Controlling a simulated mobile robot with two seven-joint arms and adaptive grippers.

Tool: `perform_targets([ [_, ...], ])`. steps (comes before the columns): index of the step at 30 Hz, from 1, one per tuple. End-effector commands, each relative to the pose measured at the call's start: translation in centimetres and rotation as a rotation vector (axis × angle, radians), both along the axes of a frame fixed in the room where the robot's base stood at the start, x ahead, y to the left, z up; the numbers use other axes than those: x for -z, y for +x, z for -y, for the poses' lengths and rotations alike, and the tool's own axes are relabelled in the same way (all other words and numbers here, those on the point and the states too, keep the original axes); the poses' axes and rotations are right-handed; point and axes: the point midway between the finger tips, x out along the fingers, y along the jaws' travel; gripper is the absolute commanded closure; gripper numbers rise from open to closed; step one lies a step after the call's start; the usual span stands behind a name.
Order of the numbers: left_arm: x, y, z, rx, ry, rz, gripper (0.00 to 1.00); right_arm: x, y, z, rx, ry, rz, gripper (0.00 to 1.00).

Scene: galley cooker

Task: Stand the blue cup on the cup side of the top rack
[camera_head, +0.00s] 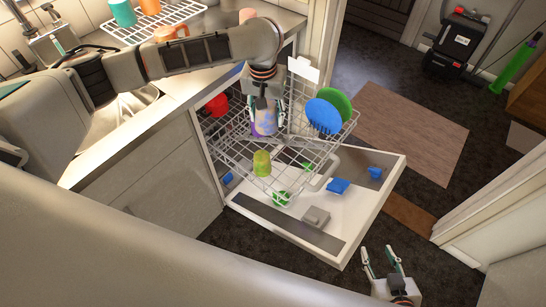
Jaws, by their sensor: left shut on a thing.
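My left gripper (265,107) reaches down from above into the dishwasher's top rack (225,147). It is shut on a violet-blue patterned cup (264,125), which looks like the blue cup. The cup is roughly upright, within the rack's outline near its middle. Whether its base touches the wires cannot be told. My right gripper (385,265) is open and empty, low at the bottom right, away from the rack.
The rack also holds a red item (217,105), a yellow-green cup (262,163), a blue plate (323,116) and a green plate (343,101). The open door (365,205) lies below. A teal cup (122,12) and orange cup (150,6) stand on the counter's drying rack.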

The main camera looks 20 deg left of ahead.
Motion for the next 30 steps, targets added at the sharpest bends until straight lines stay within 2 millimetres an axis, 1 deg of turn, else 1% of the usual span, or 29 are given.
perform_targets([
  [1,1.7,-0.6,1.8,0.030,-0.001,-0.003,0.76,0.6,-0.1,-0.2,-0.003,0.003,-0.002,0.60],
  [3,3.1,-1.1,3.6,0.060,-0.001,-0.002,0.76,0.8,-0.2,-0.4,-0.006,0.005,-0.002,0.60],
  [6,4.5,-1.8,5.5,0.091,0.000,-0.001,0.76,1.0,-0.2,-0.5,-0.008,0.007,0.000,0.60],
  [9,5.3,-2.3,6.7,0.110,0.000,-0.001,0.76,0.9,-0.1,-0.5,-0.008,0.006,0.003,0.60],
  [11,5.8,-2.4,7.0,0.115,0.001,0.000,0.76,0.9,0.0,-0.5,-0.008,0.007,0.006,0.60],
  [14,7.3,-2.6,7.2,0.119,0.001,-0.003,0.76,1.4,-0.1,-0.5,-0.008,0.007,0.006,0.60],
  [17,9.7,-2.7,7.3,0.119,0.000,-0.006,0.76,2.5,-0.3,-0.5,-0.009,0.007,-0.001,0.60],
  [24,15.8,-2.7,7.2,0.117,0.001,-0.007,0.76,6.0,-1.4,-0.2,-0.011,-0.007,-0.035,0.60],
  [27,17.9,-2.7,7.2,0.118,0.001,-0.007,0.76,6.6,-1.4,0.1,-0.013,-0.019,-0.036,0.60],
  [30,19.3,-2.6,7.2,0.118,0.001,-0.005,0.76,6.5,-0.9,0.3,-0.012,-0.027,-0.023,0.60],
])
